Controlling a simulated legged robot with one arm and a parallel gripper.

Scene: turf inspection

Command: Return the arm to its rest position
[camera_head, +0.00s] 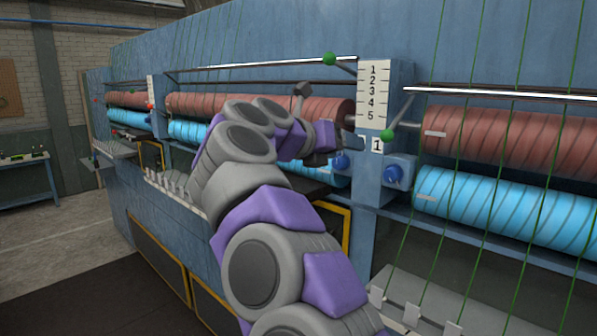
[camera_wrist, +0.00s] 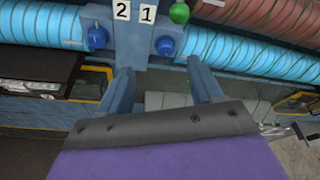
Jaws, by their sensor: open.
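My gripper (camera_wrist: 163,78) is open and empty in the wrist view, its two blue-grey fingers apart in front of a blue machine post. In the head view my grey and purple arm is raised and reaches out from the bottom middle toward the machine. Its far end (camera_head: 320,145) is in front of the rollers, just left of the post with the numbered scale (camera_head: 374,95). The fingers are hard to make out there. Whether the arm touches the machine cannot be told.
Red rollers (camera_head: 520,140) and cyan rollers (camera_head: 510,207) with green threads run along the blue machine. Green-tipped levers (camera_head: 329,59) and blue knobs (camera_head: 393,174) stick out near the post. Open floor (camera_head: 70,230) and a workbench (camera_head: 25,165) are at left.

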